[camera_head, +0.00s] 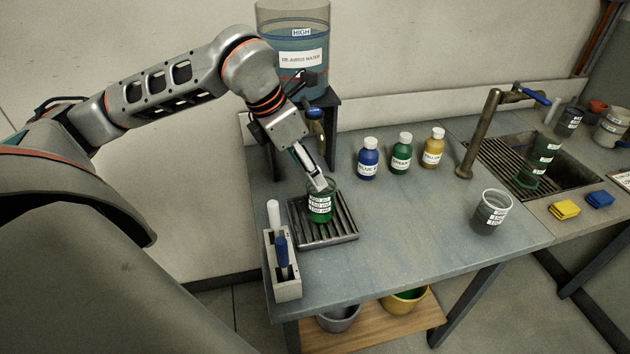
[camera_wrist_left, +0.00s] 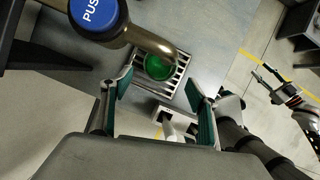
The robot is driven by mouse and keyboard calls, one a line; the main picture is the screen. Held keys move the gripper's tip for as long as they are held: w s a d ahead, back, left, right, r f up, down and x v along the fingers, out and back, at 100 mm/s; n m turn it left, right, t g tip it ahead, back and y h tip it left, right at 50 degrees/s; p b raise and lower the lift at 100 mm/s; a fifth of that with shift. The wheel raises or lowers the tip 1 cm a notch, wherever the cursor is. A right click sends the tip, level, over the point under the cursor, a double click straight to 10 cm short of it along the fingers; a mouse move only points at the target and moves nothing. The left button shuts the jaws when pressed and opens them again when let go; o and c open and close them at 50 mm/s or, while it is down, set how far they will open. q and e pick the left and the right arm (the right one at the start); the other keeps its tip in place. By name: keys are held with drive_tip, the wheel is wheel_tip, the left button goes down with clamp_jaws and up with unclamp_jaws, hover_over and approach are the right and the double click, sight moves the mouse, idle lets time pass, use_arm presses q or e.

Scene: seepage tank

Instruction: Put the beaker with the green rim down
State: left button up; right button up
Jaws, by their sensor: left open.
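The beaker with the green rim (camera_head: 319,208) stands upright on the slatted metal drip tray (camera_head: 340,236) and holds green liquid. In the left wrist view the beaker (camera_wrist_left: 158,67) is beyond my fingertips, partly covered by the tap spout. My left gripper (camera_head: 318,183) shows at the beaker's top in the head view. In the left wrist view my left gripper (camera_wrist_left: 158,94) is open with nothing between its fingers.
The tap (camera_wrist_left: 130,38) with its blue push button overhangs the drip tray. A rack (camera_head: 284,272) with a white and a blue item stands at the tray's left. Blue, green and yellow bottles (camera_head: 402,153) stand behind. A grey beaker (camera_head: 491,212) is at right; the table between is clear.

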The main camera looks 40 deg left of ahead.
use_arm(q)
drive_tip(key=shift+v, duration=1.45)
